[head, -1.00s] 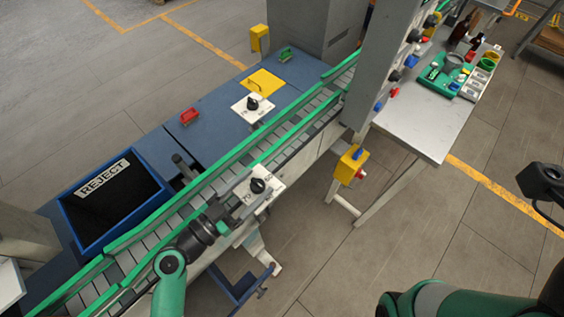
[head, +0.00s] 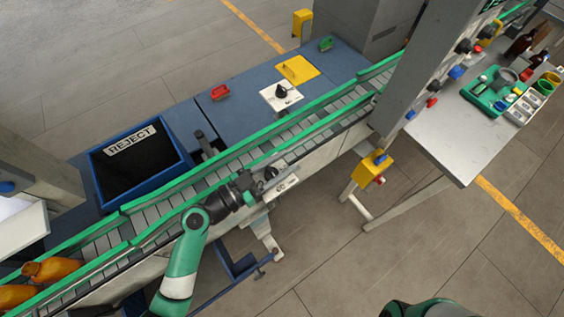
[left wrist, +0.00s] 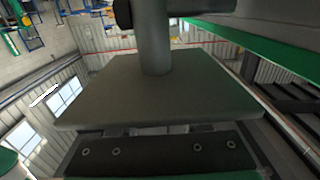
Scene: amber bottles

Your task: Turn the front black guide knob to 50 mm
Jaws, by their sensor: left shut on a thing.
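The front black guide knob (head: 271,172) sits on a white plate (head: 288,184) at the near side of the conveyor in the head view. A marking on the plate looks like 60; the knob's pointer is too small to read. My left gripper (head: 257,183) reaches it from the left and is shut on the knob, its fingertips partly hiding it. The left wrist view shows a dark grey slab and a round post up close; the knob is not clear there. My right gripper is out of view.
A second black knob (head: 281,90) on a white plate stands beyond the conveyor (head: 225,176). Amber bottles (head: 52,270) lie on the belt at lower left. A blue reject bin (head: 183,169) and a grey post (head: 425,75) flank the line.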

